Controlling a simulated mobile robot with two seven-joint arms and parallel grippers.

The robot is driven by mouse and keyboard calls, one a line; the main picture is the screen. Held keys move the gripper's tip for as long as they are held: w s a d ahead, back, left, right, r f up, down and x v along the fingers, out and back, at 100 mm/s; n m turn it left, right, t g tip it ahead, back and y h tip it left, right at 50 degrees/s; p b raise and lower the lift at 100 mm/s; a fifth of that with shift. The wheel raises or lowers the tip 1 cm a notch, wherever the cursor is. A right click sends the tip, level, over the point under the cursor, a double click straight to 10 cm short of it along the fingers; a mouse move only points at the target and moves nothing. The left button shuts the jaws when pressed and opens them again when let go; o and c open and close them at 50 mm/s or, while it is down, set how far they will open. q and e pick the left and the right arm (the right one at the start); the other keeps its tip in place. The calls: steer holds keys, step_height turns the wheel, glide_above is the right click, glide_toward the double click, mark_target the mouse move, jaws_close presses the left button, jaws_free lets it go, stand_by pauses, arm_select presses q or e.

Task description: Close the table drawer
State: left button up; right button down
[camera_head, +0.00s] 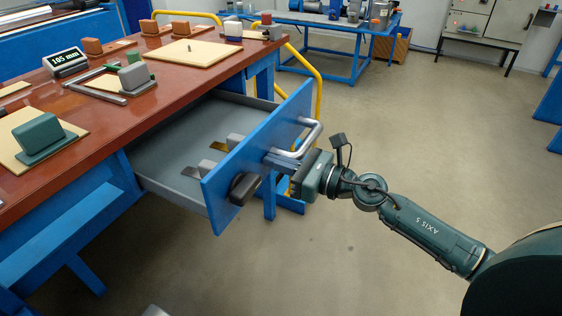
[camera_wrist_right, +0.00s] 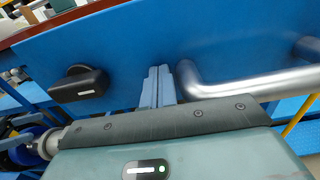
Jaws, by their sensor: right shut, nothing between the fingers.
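The table drawer (camera_head: 170,140) stands open, pulled well out from under the red-brown tabletop (camera_head: 110,100). Its blue front panel (camera_head: 230,180) carries a silver bar handle (camera_head: 316,130) and a dark knob-like part (camera_head: 243,188). My right gripper (camera_head: 272,161) is shut and empty, its fingers pointing at the outer face of the panel. In the right wrist view the closed fingertips (camera_wrist_right: 158,82) lie between the dark knob (camera_wrist_right: 78,83) and the handle (camera_wrist_right: 250,86), at or very near the panel; contact cannot be told. My left gripper is not in view.
Small grey blocks (camera_head: 207,167) and brass-coloured plates lie in the drawer. Boards and fixtures, including a green block (camera_head: 38,137), sit on the tabletop. A yellow rail (camera_head: 318,95) stands behind the drawer. The floor (camera_head: 400,140) right of the drawer is clear.

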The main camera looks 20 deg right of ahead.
mark_target(205, 152)
steer(key=x, duration=0.3)
steer(key=p+x, duration=0.1)
steer(key=x, duration=0.1)
steer(key=shift+r, duration=0.25)
steer(key=x, duration=0.6)
steer(key=shift+w+a+f, duration=0.15)
steer(key=b+x, duration=0.1)
steer(key=x, duration=0.7)
steer(key=shift+w+a+f+b, duration=0.1)
steer(key=shift+w+a+b, duration=0.1)
steer(key=shift+b, duration=0.1)
steer(key=shift+d, duration=0.1)
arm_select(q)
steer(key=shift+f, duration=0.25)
